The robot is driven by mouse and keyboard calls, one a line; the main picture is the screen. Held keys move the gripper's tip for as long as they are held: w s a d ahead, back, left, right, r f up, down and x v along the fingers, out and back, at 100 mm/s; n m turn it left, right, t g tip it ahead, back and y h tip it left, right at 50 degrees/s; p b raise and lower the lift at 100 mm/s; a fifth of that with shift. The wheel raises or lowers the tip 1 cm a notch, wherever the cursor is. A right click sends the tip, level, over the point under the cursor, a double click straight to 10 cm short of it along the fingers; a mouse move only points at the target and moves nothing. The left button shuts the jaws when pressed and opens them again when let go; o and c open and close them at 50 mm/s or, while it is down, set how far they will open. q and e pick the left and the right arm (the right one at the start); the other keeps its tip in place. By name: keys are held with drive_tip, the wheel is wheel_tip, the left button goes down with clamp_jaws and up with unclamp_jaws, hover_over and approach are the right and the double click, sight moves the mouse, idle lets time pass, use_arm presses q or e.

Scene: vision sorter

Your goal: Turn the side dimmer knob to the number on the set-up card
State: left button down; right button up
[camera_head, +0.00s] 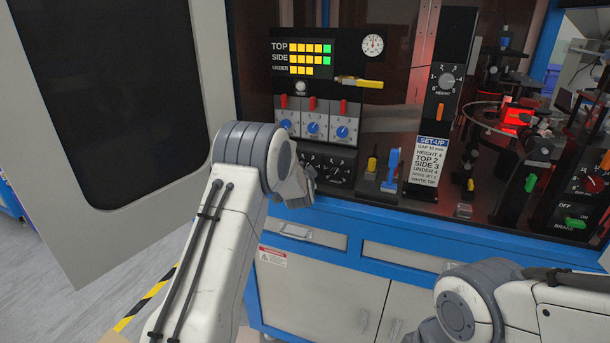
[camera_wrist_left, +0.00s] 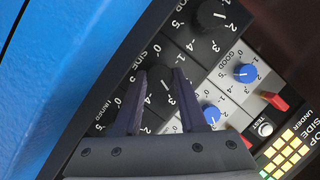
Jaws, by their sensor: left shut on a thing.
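The side dimmer knob (camera_wrist_left: 160,84) is a dark round knob on a black panel (camera_head: 325,158), beside the word SIDE in the left wrist view. My left gripper (camera_wrist_left: 159,73) has its two dark fingers on either side of this knob and is shut on it. In the head view my left gripper (camera_head: 299,186) is at the panel, and my arm hides part of the dials. The set-up card (camera_head: 429,162) is white with a blue header and reads SIDE 3. My right gripper is out of view.
Another black knob (camera_wrist_left: 212,14) is close by on the same panel. Blue knobs (camera_head: 314,128) and red switches (camera_head: 314,103) sit above. A lamp display (camera_head: 310,57) shows TOP, SIDE and UNDER rows. A blue-handled tool (camera_head: 391,168) stands on the ledge to the right.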

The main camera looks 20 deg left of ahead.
use_arm(q)
drive_tip(key=shift+d+m+y, duration=0.1)
drive_tip(key=shift+m+y, duration=0.3)
drive_tip(key=shift+m, duration=0.3)
drive_tip(key=shift+t, duration=0.3)
drive_tip(key=shift+c, duration=2.3)
unclamp_jaws()
drive_tip(key=b+v, duration=0.1)
drive_tip(key=v, duration=0.9)
drive_tip(key=shift+s+b, duration=0.2)
drive_tip(key=shift+b, duration=0.15)
